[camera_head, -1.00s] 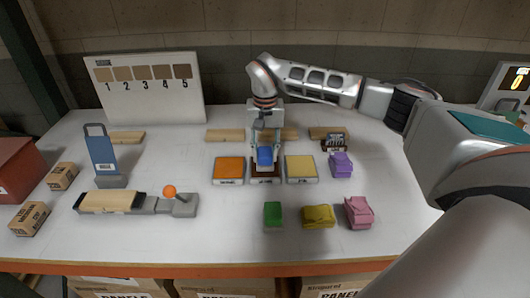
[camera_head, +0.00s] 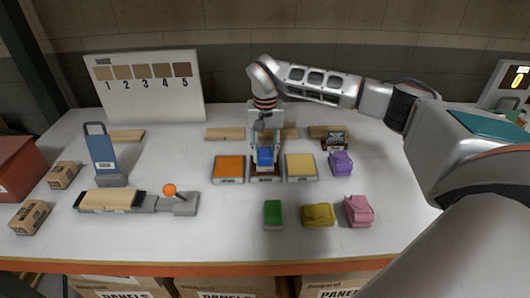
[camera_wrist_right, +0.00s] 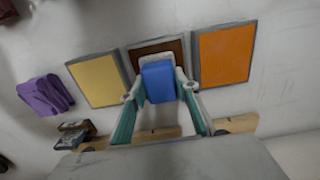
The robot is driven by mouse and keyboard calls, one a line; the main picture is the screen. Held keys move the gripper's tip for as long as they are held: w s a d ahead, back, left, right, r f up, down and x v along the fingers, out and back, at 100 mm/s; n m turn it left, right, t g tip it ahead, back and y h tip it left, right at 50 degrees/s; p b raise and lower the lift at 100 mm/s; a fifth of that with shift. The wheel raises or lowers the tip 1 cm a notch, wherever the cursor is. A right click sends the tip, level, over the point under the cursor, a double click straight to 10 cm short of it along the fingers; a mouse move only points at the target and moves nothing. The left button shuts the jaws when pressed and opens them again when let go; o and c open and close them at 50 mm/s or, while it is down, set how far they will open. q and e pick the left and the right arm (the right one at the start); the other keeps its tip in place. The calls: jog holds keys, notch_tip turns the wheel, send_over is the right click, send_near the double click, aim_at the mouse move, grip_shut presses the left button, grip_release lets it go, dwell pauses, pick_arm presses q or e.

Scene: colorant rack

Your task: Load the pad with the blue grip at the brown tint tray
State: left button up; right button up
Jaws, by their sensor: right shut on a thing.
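The pad with the blue grip (camera_head: 265,156) is between the fingers of my right gripper (camera_head: 265,150), which is shut on it. In the right wrist view the blue grip (camera_wrist_right: 158,80) sits between the two fingertips, with a pale pad edge just beyond it. The brown tint tray (camera_head: 265,177) lies directly under the pad, between the orange tray (camera_head: 228,170) and the yellow tray (camera_head: 301,168). Its brown surface (camera_wrist_right: 160,46) shows around the pad in the wrist view. I cannot tell whether the pad touches it. My left gripper is not in view.
Green (camera_head: 272,214), yellow (camera_head: 318,214), pink (camera_head: 358,211) and purple (camera_head: 341,163) blocks lie in front and right. A wooden panel in a grey fixture (camera_head: 110,200) lies left, near a blue upright piece (camera_head: 101,155). A numbered sample board (camera_head: 145,90) stands behind.

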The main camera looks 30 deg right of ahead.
aim_at(265, 152)
jog(key=shift+f, duration=0.2)
dwell(0.8)
jog(key=shift+s, duration=0.1)
jog(key=shift+r, duration=3.55)
